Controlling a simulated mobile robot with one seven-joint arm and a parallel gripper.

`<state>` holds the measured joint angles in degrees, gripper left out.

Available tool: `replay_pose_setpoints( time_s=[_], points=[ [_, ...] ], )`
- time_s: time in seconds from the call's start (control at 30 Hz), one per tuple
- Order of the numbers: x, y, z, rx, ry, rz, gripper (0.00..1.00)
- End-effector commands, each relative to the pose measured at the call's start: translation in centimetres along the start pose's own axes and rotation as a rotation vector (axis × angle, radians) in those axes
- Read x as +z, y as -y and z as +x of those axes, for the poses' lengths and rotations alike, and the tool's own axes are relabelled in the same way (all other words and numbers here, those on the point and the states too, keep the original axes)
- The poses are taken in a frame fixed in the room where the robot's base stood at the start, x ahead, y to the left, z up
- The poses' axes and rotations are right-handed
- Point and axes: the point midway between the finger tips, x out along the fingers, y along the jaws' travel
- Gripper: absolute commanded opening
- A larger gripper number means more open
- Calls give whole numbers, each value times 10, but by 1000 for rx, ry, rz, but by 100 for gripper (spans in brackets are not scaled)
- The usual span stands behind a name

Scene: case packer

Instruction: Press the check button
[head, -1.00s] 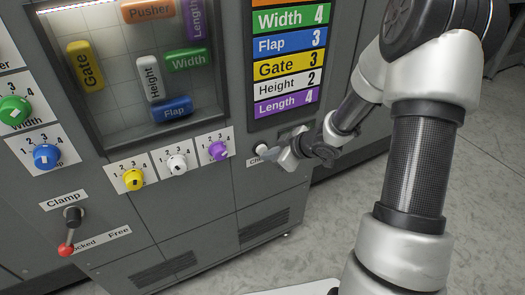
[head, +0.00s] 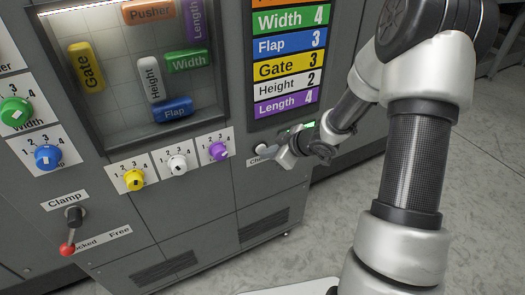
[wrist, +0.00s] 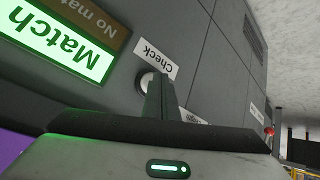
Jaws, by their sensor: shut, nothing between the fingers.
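The check button (wrist: 146,81) is a round pale button beside the "Check" label (wrist: 155,58) in the wrist view. It also shows in the head view (head: 260,148), on the grey panel below the coloured list. My gripper (wrist: 162,84) is shut and empty, its fingertips right at the button and covering part of it. In the head view my gripper (head: 271,152) comes to the button from the right. I cannot tell whether the fingertips touch it. The "Match" lamp (wrist: 66,47) is lit green; the "No match" lamp (wrist: 92,22) beside it is dark.
Yellow, white and purple dials (head: 218,151) sit left of the button. A red-tipped clamp lever (head: 68,248) is at the lower left. The display list (head: 288,60) reads Width 4, Flap 3, Gate 3, Height 2, Length 4. Floor is open at the right.

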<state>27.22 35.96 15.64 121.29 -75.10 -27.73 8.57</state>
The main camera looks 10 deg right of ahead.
Motion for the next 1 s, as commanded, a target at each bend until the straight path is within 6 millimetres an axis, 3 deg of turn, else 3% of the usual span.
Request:
replay_pose_setpoints(
  time_s=[1.0],
  points=[
    [11,12,-16,0,0,0,0]
  ],
)
